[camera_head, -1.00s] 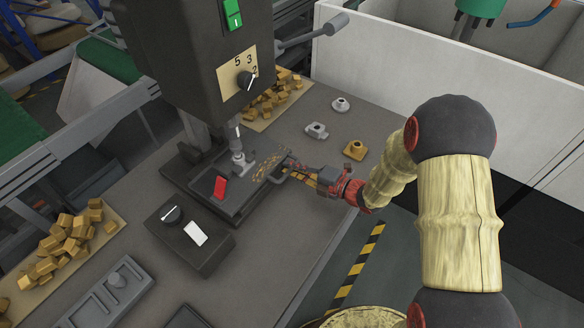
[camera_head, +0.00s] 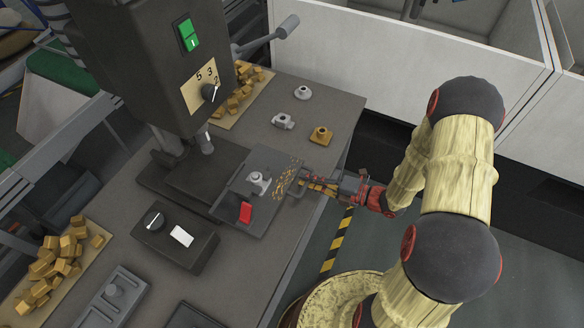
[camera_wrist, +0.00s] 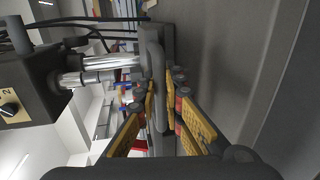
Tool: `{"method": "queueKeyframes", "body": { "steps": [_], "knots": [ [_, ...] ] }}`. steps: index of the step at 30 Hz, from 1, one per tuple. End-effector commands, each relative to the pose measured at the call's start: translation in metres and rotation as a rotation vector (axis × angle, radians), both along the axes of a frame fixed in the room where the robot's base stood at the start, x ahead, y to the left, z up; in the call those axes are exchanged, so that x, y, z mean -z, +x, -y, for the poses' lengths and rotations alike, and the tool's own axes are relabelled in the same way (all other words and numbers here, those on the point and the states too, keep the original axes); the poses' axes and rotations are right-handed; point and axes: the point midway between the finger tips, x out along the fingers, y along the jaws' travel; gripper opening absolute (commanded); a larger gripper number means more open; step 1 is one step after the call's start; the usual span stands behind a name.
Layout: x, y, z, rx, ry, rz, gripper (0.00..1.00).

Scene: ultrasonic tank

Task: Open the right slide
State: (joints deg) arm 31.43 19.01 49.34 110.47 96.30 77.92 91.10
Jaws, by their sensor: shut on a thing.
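The slide is a dark grey plate (camera_head: 232,200) under the drill press, drawn out to the right of the spindle. It carries a grey metal part (camera_head: 258,183), a red block (camera_head: 245,212) and scattered brass-coloured chips. Its handle (camera_wrist: 157,75) is a grey bar, upright in the wrist view. My gripper (camera_head: 301,182) is shut on this handle at the slide's right end. In the wrist view its yellow-padded fingers (camera_wrist: 160,100) stand on either side of the bar. The fingers cover part of the handle in the head view.
The drill press (camera_head: 150,60) stands at the left, its spindle (camera_head: 205,145) clear of the metal part. A control box (camera_head: 177,240) sits in front of the slide. Small metal parts (camera_head: 303,93) lie behind. Beyond the table's right edge, there is open floor.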

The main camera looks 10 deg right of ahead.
Motion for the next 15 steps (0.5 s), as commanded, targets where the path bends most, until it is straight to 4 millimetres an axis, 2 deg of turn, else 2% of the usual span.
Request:
{"method": "queueKeyframes", "body": {
  "steps": [6,15],
  "knots": [
    [-0.001,-0.015,0.019,0.001,0.0,-0.001,0.0],
    [0.001,-0.019,0.024,-0.002,0.0,0.0,0.0]
  ]
}}
